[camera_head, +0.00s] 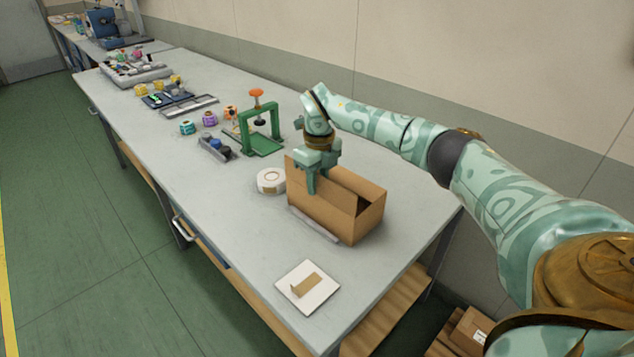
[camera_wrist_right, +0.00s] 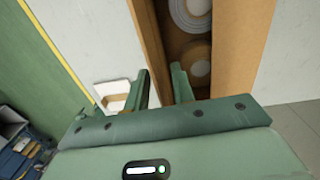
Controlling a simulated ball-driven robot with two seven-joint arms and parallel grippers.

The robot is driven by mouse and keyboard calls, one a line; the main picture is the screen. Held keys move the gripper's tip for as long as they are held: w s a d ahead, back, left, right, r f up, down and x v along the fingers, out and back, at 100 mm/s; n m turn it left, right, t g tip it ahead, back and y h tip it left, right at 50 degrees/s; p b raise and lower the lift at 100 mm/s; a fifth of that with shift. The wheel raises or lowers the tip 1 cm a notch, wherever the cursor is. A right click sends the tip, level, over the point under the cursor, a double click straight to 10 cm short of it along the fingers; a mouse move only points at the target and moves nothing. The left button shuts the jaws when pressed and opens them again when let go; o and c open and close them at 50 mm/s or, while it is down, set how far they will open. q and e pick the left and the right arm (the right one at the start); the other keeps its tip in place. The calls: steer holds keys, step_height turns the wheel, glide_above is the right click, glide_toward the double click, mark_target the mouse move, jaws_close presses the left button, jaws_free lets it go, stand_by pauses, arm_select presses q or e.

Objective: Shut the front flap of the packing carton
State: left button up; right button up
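The open brown packing carton (camera_head: 325,214) stands on the table, and some of its top is open. The wrist view shows its rim and wall (camera_wrist_right: 263,25) and, inside, white rolls (camera_wrist_right: 193,14). My right gripper (camera_head: 312,185) is over the carton's near long side, pointing down. In the wrist view its two fingers (camera_wrist_right: 160,92) are apart, with a brown cardboard edge between or just beyond them; I cannot tell whether they touch it. The gripper hides part of the carton's top and flaps. My left gripper is not in view.
A grey strip (camera_head: 314,226) lies along the carton's near base. A white tape roll (camera_head: 270,181) lies left of the carton, and a green press (camera_head: 262,142) stands behind it. A white pad (camera_head: 322,299) with a brown piece lies in front. The table's left front is clear.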

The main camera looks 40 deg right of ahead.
jaws_close()
